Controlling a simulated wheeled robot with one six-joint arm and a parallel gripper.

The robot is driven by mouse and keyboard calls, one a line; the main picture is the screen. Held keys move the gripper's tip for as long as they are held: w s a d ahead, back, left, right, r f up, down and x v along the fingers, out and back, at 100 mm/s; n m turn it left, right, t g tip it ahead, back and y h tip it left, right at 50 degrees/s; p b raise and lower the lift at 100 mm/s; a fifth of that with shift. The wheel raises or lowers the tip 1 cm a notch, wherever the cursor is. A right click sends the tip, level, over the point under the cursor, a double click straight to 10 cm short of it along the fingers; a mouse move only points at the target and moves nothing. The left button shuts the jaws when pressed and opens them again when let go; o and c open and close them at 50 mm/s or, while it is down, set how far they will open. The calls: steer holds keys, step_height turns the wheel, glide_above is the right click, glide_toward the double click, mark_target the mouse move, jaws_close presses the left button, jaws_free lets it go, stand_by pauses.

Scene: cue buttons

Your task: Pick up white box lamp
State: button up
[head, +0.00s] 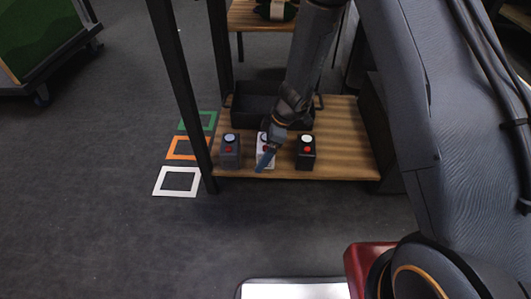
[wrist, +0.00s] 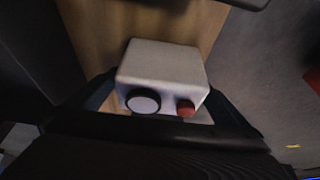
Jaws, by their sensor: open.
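The white box lamp (head: 271,162) stands on the low wooden shelf, between a grey box and a black box. It is partly hidden behind my gripper (head: 265,157) in the head view. In the wrist view the white box lamp (wrist: 160,62) fills the middle, showing a pale round lamp with a black rim and a red button. My gripper (wrist: 163,100) is open, with one finger on each side of the box in that view. I cannot tell whether the fingers touch it.
The grey box (head: 230,153) and the black box (head: 306,155) stand close on either side. A black tray (head: 250,103) lies behind them on the wooden shelf (head: 345,150). A dark post (head: 185,85) rises at left. White, orange and green square frames mark the floor.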

steer(key=c, duration=1.5)
